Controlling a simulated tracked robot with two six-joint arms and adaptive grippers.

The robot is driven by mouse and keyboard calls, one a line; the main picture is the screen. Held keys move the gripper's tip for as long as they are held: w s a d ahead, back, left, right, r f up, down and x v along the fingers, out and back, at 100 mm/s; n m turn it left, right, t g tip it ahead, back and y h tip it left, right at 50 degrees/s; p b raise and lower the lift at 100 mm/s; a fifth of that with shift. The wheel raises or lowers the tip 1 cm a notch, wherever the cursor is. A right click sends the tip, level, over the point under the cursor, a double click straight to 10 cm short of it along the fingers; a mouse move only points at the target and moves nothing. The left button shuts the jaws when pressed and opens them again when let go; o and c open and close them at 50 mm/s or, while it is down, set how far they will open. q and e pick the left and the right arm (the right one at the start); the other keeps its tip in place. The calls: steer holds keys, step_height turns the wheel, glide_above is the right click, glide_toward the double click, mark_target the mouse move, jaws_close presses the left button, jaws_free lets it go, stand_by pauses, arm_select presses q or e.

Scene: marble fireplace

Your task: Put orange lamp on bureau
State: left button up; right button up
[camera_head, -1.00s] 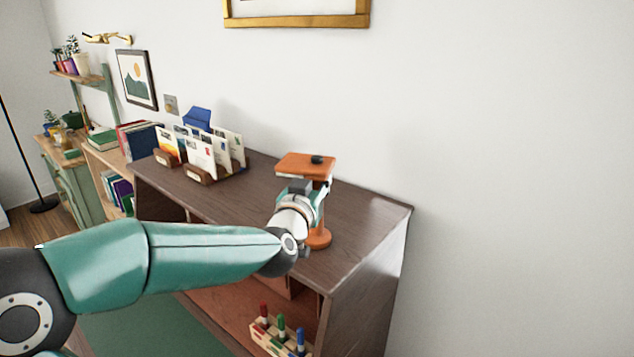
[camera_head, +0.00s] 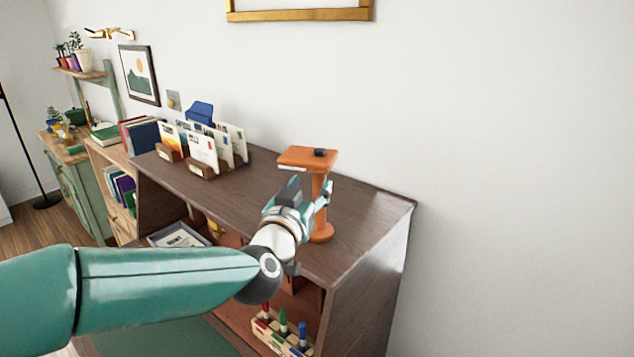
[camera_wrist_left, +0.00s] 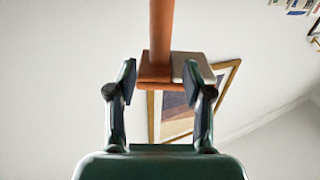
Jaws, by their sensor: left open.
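The orange lamp (camera_head: 319,194) stands upright on the dark wooden bureau (camera_head: 362,216), near its right end. It has a flat rectangular head, a thin post and a round base. My left gripper (camera_head: 312,192) is in front of the lamp, at the height of its post, and hides part of the post. In the left wrist view the lamp's post (camera_wrist_left: 161,28) and head appear beyond the open fingers of my left gripper (camera_wrist_left: 162,82), with nothing held between them. My right gripper is not in view.
Letter holders with envelopes (camera_head: 203,150) stand at the bureau's left end. A wooden rack with coloured pegs (camera_head: 283,332) is below at the front. The bureau top between the letters and the lamp is clear. A white wall (camera_head: 500,150) stands behind.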

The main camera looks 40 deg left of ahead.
arm_select(q)
steer(key=v, duration=0.5)
steer(key=shift+s+d, duration=0.1)
steer(key=shift+s, duration=0.15)
